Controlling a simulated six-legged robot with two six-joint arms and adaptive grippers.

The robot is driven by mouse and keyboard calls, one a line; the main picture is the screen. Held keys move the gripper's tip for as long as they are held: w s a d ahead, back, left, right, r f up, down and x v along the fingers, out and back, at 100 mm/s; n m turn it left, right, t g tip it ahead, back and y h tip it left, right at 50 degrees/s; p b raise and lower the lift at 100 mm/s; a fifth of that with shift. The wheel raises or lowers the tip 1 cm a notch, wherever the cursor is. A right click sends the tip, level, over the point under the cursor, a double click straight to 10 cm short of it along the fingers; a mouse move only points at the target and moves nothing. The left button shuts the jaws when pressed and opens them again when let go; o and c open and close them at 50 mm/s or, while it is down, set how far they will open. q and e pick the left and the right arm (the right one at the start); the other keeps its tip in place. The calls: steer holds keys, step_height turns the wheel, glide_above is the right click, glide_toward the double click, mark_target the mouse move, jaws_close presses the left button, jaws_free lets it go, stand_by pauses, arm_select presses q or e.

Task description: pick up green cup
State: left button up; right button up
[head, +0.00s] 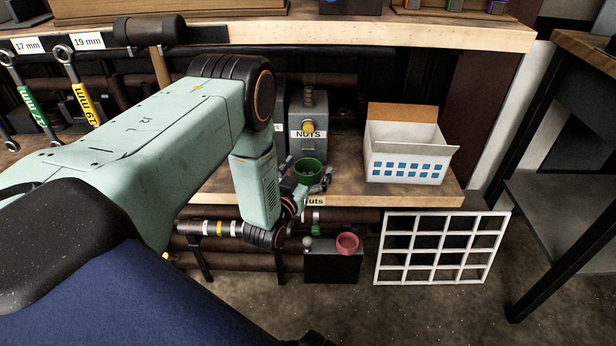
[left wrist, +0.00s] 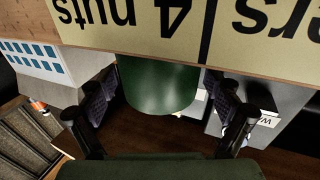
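The green cup (head: 309,167) stands upright on the wooden shelf near its front edge, above the "nuts" label. My left gripper (head: 306,185) is at the cup, with a finger to either side of it. In the left wrist view, which is upside down, the cup (left wrist: 160,88) lies between the two spread fingers of the left gripper (left wrist: 160,108). The fingers look open, close to the cup's sides; I cannot tell whether either touches it. My right gripper is not in view.
A grey NUTS dispenser (head: 308,125) stands behind the cup. A white box (head: 408,160) with blue squares is to the right. Wrenches hang at left.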

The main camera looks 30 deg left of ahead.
arm_select(q)
steer(key=c, duration=1.1)
